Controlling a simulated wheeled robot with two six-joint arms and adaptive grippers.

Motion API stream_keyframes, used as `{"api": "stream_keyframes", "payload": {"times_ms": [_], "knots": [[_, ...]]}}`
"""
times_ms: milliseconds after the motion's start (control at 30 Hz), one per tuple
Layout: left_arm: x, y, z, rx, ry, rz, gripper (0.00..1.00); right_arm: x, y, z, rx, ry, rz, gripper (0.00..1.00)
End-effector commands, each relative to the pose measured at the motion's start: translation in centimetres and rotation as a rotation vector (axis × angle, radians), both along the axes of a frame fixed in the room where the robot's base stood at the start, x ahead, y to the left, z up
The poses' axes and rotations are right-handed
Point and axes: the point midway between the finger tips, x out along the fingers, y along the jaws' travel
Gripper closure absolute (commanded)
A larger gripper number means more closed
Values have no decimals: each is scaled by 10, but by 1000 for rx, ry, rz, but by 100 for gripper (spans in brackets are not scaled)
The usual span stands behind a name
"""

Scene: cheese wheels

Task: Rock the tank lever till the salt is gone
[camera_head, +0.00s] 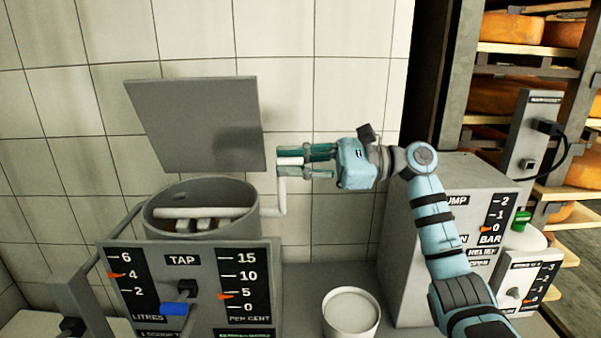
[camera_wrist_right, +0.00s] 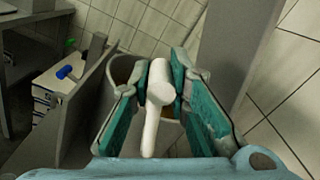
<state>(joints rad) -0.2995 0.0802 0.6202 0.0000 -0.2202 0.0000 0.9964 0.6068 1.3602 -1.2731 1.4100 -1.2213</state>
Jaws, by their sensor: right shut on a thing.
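The tank (camera_head: 160,225) is a grey round tub at the left, behind a panel with litres and per cent scales. The white lever (camera_head: 281,195) runs out of the tank's right side, bends upward and ends in a sideways handle. My right gripper (camera_head: 291,161) is shut on that handle, which also shows between the green fingers in the right wrist view (camera_wrist_right: 160,90). A white bar with pale paddles (camera_head: 203,213) lies inside the tank. I cannot make out any salt there. The per cent pointer (camera_head: 225,296) sits close to 5. My left gripper is out of view.
A raised grey lid (camera_head: 200,120) stands behind the tank. A white bucket (camera_head: 350,315) stands on the bench at its right. A grey pump box (camera_head: 445,240) is near my right arm. Shelves of orange cheese wheels (camera_head: 508,40) are at the far right.

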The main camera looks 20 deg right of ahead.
Motion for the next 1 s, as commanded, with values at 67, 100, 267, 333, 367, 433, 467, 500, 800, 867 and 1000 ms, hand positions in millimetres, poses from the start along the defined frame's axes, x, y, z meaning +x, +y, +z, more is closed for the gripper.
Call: {"api": "stream_keyframes", "payload": {"times_ms": [67, 100, 267, 333, 367, 433, 467, 500, 800, 867, 1000], "knots": [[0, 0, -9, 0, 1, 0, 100, -3, 2, -6, -18, -35, 2, 100], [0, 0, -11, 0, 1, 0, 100, -4, 2, -6, -24, -50, 2, 100], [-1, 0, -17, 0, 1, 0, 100, -7, 3, -8, -43, -93, 1, 100], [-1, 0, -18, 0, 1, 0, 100, -8, 4, -8, -48, -104, -2, 100], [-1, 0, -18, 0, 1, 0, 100, -9, 4, -8, -49, -106, -2, 100], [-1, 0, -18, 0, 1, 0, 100, -9, 3, -8, -52, -111, -2, 100], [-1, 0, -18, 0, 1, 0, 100, -9, 3, -8, -52, -111, -2, 100], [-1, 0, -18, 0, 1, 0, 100, -9, 3, -8, -53, -112, -4, 100], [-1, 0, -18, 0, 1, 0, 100, -9, 4, -8, -54, -111, -2, 80], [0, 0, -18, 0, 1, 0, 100, -9, 4, -8, -54, -110, -2, 71], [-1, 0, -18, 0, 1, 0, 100, -8, 4, -8, -53, -112, 0, 62]]}}
